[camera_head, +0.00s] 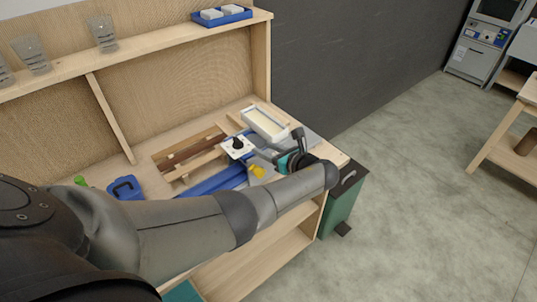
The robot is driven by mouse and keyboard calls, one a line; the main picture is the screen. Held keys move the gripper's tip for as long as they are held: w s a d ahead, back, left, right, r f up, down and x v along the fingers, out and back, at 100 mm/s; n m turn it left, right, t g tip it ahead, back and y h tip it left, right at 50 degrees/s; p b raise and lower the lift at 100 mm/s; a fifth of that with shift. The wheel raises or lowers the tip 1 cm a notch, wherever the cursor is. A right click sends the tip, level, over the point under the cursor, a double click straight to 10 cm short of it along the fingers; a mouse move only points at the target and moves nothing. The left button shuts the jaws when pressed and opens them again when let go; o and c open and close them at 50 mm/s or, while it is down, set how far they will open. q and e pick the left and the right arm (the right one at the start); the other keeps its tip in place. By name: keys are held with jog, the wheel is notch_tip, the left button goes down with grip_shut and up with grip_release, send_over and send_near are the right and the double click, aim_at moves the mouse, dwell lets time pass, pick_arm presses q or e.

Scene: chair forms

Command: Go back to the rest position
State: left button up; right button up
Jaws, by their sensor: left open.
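My left arm reaches in from the left, across the front of the wooden workbench (285,248), to its right end. My left gripper (280,160) is over the bench top there, open, and partly hidden by my own wrist and forearm. It is close to a blue rail-like part (219,181) and a small yellow part (257,171). I cannot tell whether it touches either one. A white block with a black knob (237,146) is just left of it. My right gripper is out of view.
A cream tray (265,122) lies behind the gripper. A wooden frame (187,155) and a blue case (124,188) lie further left. A shelf (150,48) above carries a blue tray (221,16). A green bin (341,205) stands at the bench's right end. The floor (420,190) to the right is clear.

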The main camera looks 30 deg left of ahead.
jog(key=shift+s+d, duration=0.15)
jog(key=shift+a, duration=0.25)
